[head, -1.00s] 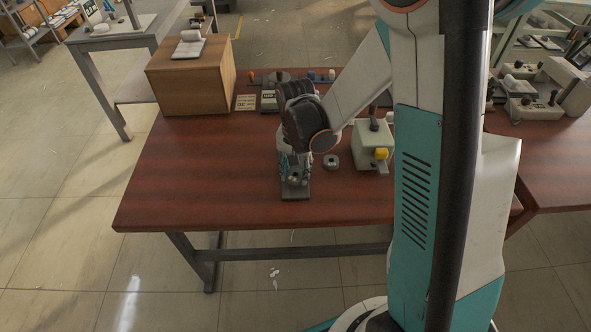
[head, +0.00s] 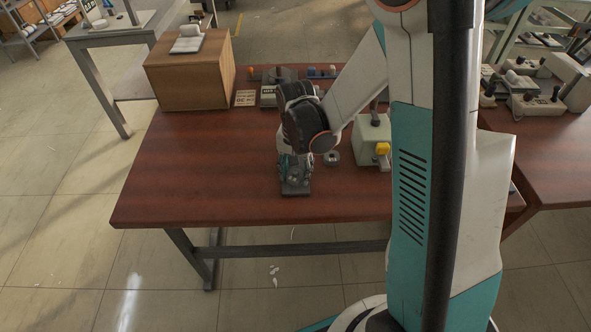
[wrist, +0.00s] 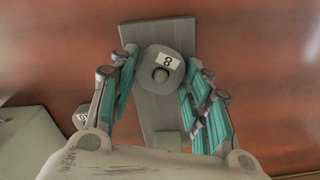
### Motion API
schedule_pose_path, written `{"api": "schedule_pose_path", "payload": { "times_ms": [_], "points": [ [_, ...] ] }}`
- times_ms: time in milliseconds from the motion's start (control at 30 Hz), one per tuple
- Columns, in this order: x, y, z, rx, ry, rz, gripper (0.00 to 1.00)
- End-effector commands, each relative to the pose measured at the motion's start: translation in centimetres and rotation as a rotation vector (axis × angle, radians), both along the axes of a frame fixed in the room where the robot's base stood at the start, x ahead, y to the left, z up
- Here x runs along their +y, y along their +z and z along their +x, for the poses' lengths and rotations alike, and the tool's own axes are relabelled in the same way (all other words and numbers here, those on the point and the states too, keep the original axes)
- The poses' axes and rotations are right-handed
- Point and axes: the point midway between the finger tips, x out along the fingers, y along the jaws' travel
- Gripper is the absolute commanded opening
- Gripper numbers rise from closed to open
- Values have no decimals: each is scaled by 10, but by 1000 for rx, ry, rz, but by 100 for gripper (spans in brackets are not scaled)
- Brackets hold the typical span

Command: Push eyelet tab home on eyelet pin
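The eyelet tab (wrist: 150,62), a grey rounded piece with a white label "8", lies over the grey base plate (wrist: 172,30) in the wrist view. My gripper (wrist: 160,68) has one teal finger on each side of the tab, apart, with a narrow gap on the left. In the head view my gripper (head: 294,172) stands over the base plate (head: 295,190) and hides the tab and pin.
A small grey ring-like piece (head: 332,158) lies right of my gripper. A wooden box (head: 190,75) is at the back left. The tabletop (head: 190,180) left of my gripper is clear.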

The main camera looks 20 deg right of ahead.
Motion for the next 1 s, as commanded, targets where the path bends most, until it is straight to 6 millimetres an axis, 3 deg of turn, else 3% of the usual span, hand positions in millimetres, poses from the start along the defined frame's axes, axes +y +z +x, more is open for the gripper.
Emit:
{"api": "schedule_pose_path", "payload": {
  "times_ms": [367, 533, 1000],
  "points": [
    [0, 1, 0, 0, 0, 0, 62],
    [0, 11, 0, 0, 0, 0, 62],
    [0, 93, 0, 0, 0, 0, 62]
  ]
}}
